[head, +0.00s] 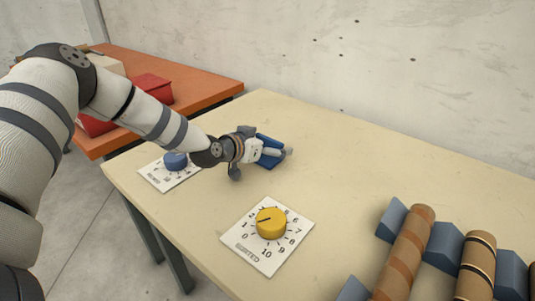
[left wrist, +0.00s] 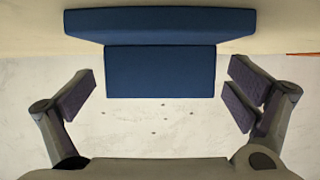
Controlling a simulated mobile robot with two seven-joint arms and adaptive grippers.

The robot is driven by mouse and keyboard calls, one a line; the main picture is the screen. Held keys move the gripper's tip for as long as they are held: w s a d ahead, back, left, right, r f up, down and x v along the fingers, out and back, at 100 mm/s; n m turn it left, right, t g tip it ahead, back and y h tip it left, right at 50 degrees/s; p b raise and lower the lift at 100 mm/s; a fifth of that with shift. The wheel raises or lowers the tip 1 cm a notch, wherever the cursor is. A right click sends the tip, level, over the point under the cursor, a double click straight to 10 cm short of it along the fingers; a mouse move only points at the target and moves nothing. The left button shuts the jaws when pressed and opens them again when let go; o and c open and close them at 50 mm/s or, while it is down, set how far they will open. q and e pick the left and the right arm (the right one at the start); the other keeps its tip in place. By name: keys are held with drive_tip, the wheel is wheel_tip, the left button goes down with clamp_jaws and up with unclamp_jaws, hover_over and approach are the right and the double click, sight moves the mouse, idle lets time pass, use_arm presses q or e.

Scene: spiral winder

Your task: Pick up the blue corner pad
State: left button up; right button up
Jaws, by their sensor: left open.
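The blue corner pad (head: 267,162) is on the cream table (head: 345,165) towards its back, partly hidden behind my left gripper (head: 280,151) in the head view. In the left wrist view the pad (left wrist: 160,72) shows as two dark blue faces meeting at an angle, centred at the top. My left gripper (left wrist: 162,95) is open, with its fingers spread wide to either side of the pad. A gap shows between each finger and the pad in the wrist view, and nothing is held. My right gripper is in neither view.
A yellow dial (head: 270,223) on a white plate lies in front of the gripper, and a blue dial (head: 175,160) to its left. Brown rolls (head: 404,252) rest on blue-grey blocks at the right. An orange table (head: 205,85) with red boxes stands behind left.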

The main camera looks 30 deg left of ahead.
use_arm(q)
drive_tip(key=c, duration=1.1)
drive_tip(key=shift+r, duration=0.15)
